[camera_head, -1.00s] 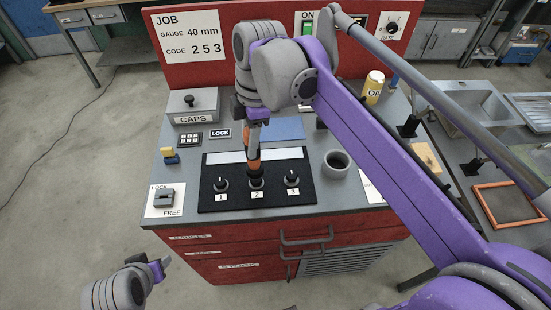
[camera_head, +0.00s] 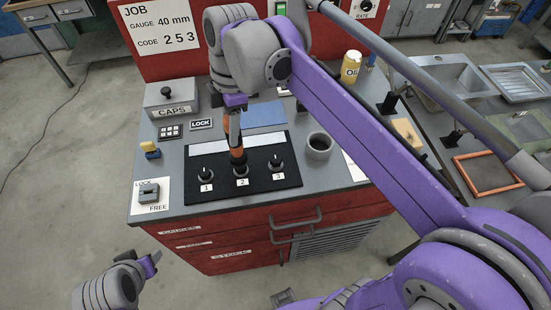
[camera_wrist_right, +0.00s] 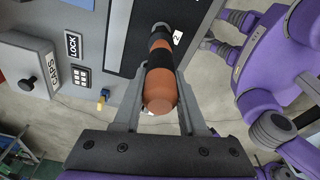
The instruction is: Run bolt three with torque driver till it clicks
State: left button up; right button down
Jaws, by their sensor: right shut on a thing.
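My right gripper (camera_head: 232,108) is shut on the torque driver (camera_head: 236,148), which has an orange and black handle. It also shows between the fingers in the right wrist view (camera_wrist_right: 160,92). The driver points down at bolt two (camera_head: 240,170) on the black plate (camera_head: 215,178); I cannot tell whether its tip is seated, and it covers part of that bolt. Bolt three (camera_head: 275,162) stands uncovered to the right, above its label 3. Bolt one (camera_head: 205,174) stands to the left. My left gripper (camera_head: 150,264) is off the bench at lower left, its fingers apart and empty.
A grey cup (camera_head: 319,147) stands right of the plate. The CAPS box (camera_head: 171,101), keypad (camera_head: 171,131) and LOCK/FREE switch (camera_head: 149,194) are on the left. A yellow bottle (camera_head: 350,68) stands at the back right. The blue pad (camera_head: 264,116) lies behind the plate.

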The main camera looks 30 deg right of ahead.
dwell(0.3)
pick_arm(q)
jog(key=shift+g, duration=0.3)
jog(key=f+b, duration=0.1)
jog(key=s+f+b, duration=0.1)
jog(key=f, duration=0.1)
jog(key=s+f+b, duration=0.1)
jog(key=f+b, duration=0.1)
jog(key=shift+f, duration=0.2)
pick_arm(e)
jog(key=s+d, duration=0.2)
jog(key=d, duration=0.7)
jog(key=shift+s+f, duration=0.3)
jog(key=shift+f, duration=0.65)
